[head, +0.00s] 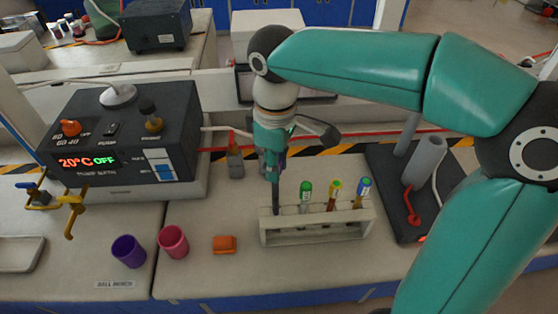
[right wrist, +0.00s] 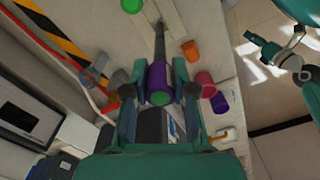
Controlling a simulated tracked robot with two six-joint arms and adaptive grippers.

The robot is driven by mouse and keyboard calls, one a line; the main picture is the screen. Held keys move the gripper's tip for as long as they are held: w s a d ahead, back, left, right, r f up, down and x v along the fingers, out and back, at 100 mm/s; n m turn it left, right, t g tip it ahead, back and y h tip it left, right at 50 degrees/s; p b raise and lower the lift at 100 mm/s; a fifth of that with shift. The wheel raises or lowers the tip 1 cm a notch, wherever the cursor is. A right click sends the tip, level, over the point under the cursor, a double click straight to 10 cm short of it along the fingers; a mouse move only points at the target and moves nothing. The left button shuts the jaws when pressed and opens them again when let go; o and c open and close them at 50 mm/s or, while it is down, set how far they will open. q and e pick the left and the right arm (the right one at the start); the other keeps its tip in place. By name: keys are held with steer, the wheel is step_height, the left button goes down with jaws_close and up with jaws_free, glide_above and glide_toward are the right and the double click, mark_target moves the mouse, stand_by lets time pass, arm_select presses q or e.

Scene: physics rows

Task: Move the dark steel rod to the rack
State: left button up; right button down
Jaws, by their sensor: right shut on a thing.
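The dark steel rod (head: 275,194) is held upright in my right gripper (head: 271,150), which is shut on its upper part. In the right wrist view the rod (right wrist: 160,42) runs away from between the fingers (right wrist: 159,88), with a purple and green end piece nearest the camera. The white rack (head: 318,228) stands below. The rod's lower end is at the rack's left end; I cannot tell how deep it sits in a hole. Three capped tubes, green (head: 305,193), yellow-red (head: 334,191) and blue (head: 363,190), stand in the rack. My left gripper (right wrist: 262,47) shows small in the right wrist view.
An orange block (head: 224,244), a pink cup (head: 173,242) and a purple cup (head: 129,251) stand left of the rack. A dark heater box (head: 120,130) is at the left, a dark stand (head: 400,185) at the right. A small grey bottle (head: 235,162) stands behind.

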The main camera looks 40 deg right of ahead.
mark_target(276, 191)
steer(key=shift+f, duration=0.2)
stand_by(0.3)
steer(key=shift+f+b, duration=1.05)
steer(key=shift+f, duration=0.45)
steer(key=shift+f+b, duration=1.1)
steer(key=shift+f, duration=0.35)
steer(key=shift+f+b, duration=1)
steer(key=shift+f, duration=0.25)
steer(key=shift+c, duration=2.3)
jaws_free()
